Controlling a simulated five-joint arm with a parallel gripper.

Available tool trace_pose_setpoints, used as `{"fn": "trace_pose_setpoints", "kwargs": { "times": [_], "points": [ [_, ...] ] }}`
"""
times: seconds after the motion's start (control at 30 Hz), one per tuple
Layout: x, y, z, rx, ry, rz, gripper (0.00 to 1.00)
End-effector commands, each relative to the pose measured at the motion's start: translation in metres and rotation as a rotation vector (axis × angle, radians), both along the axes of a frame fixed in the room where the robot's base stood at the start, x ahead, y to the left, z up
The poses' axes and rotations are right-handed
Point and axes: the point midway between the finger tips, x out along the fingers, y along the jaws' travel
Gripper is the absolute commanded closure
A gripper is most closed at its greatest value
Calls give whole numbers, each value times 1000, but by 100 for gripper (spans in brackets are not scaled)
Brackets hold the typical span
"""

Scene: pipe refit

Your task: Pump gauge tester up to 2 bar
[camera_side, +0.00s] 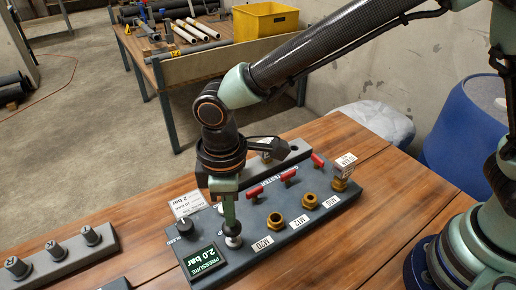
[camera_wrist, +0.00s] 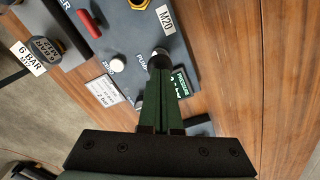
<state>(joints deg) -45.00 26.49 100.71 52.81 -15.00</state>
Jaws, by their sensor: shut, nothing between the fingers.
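The gauge tester (camera_side: 290,222) is a dark grey panel on the wooden bench. Its green-lit pressure display (camera_side: 204,261) reads 2.0 bar; the display also shows in the wrist view (camera_wrist: 182,84), partly hidden. My gripper (camera_side: 231,228) is shut and empty, pointing down with its dark tips at the white pump button (camera_side: 233,241). In the wrist view my gripper (camera_wrist: 159,60) covers most of that button, so I cannot tell if it is pressed. A white zero button (camera_wrist: 118,64) sits beside it. A card (camera_side: 187,203) reading 2 bar stands at the panel's edge.
A grey rack with black plugs (camera_side: 57,258) lies left. A tagged 6 bar gauge (camera_wrist: 46,50) is near. A yellow crate (camera_side: 265,21) stands on the far table.

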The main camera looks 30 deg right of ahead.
Motion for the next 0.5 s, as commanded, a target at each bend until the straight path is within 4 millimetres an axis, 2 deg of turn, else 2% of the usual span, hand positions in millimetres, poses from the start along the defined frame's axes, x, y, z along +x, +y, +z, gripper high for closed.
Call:
{"fn": "trace_pose_setpoints", "kwargs": {
  "times": [0.17,0.5],
  "points": [
    [0,0,5,1,-2,0,100],
    [1,1,36,2,-2,0,100]
  ]
}}
